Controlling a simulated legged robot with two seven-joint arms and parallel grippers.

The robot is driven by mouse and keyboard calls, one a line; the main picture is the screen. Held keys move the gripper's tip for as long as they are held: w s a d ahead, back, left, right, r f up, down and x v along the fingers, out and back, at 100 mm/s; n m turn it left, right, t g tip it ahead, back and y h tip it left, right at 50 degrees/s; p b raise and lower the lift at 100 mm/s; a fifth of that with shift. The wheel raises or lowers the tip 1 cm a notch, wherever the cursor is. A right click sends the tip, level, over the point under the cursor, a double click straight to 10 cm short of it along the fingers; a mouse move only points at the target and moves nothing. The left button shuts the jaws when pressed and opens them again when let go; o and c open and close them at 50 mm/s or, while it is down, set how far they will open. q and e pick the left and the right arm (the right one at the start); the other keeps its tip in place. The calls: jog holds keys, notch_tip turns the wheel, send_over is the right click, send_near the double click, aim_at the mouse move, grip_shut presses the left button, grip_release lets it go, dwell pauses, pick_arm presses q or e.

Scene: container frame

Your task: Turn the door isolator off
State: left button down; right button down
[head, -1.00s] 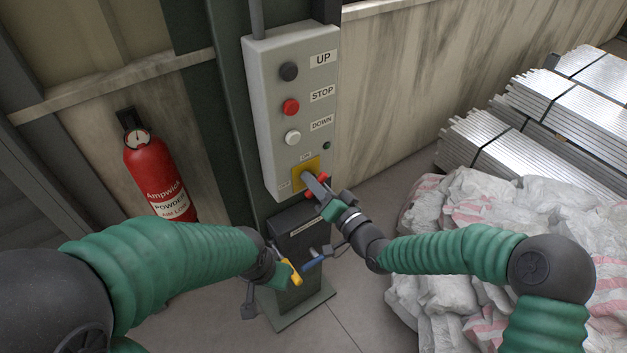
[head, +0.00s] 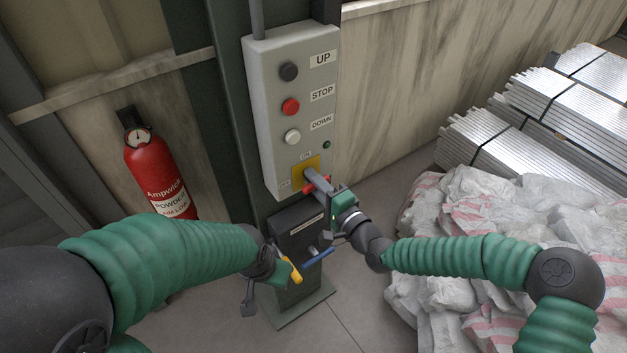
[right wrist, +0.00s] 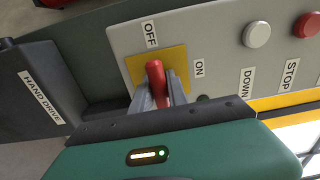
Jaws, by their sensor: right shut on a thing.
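The door isolator is a red handle (right wrist: 155,82) on a yellow plate (right wrist: 178,60), low on the grey control box (head: 270,110). In the right wrist view the OFF label (right wrist: 150,33) is above the handle and the ON label (right wrist: 199,68) to its right. The handle's visible end points toward OFF. My right gripper (head: 318,183) is shut on the handle; its fingers hide part of it. My left gripper (head: 275,285) hangs lower left, below the box, away from the isolator; its fingers are too unclear to read.
The dark hand drive box (head: 298,222), with a blue bar (head: 318,258) near it, stands below the control box. A red fire extinguisher (head: 160,170) hangs at left. White sacks (head: 470,215) and stacked metal (head: 560,110) fill the right. Some floor is free between.

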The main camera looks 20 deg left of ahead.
jog(key=shift+d+f, duration=0.1)
jog(key=shift+f, duration=0.15)
jog(key=c, duration=1.3)
grip_release()
jog(key=shift+w, duration=0.15)
jog(key=shift+r, duration=0.1)
jog(key=shift+s+d, duration=0.15)
jog(key=shift+s, duration=0.05)
jog(key=b+v, duration=0.1)
jog(key=v, duration=1.5)
jog(key=shift+d, duration=0.25)
jog(key=shift+a, duration=0.1)
